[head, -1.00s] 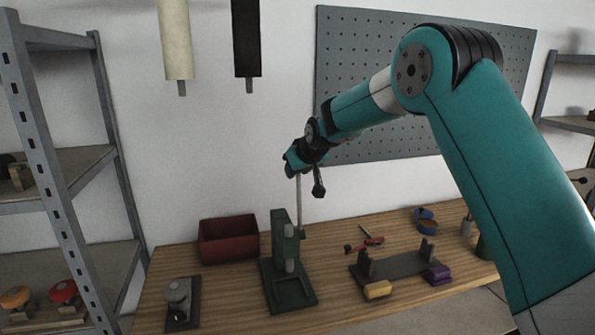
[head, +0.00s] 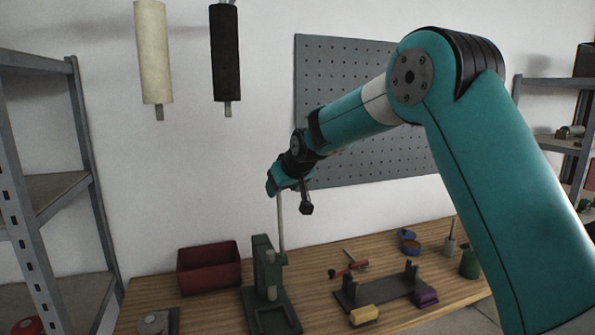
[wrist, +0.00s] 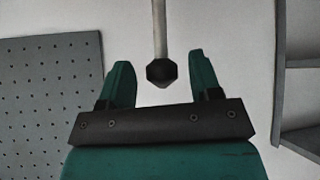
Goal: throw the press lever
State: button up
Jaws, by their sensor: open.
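The dark green press (head: 268,290) stands on the wooden bench. Its lever, a thin pale rod (head: 281,225), rises nearly upright from the press. My gripper (head: 276,186) is at the top of the lever in the head view, where it hides the lever's end. In the wrist view my gripper (wrist: 162,78) is open, with its two green fingers spread. The lever's black knob (wrist: 161,73) shows in the gap between the fingertips, with clear space on both sides. I cannot tell how deep the knob sits between the fingers.
A red bin (head: 209,268) stands left of the press. A dark fixture (head: 385,288) with a yellow block (head: 364,315) and a purple block (head: 425,297) lies to the right. A grey pegboard (head: 350,150) hangs behind my arm. Metal shelves (head: 70,170) stand at the left.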

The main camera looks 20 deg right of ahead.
jog(key=b+v, duration=0.3)
jog(key=v, duration=1)
jog(key=shift+b, duration=0.35)
jog(key=shift+s+r, duration=0.1)
jog(key=shift+s, duration=0.05)
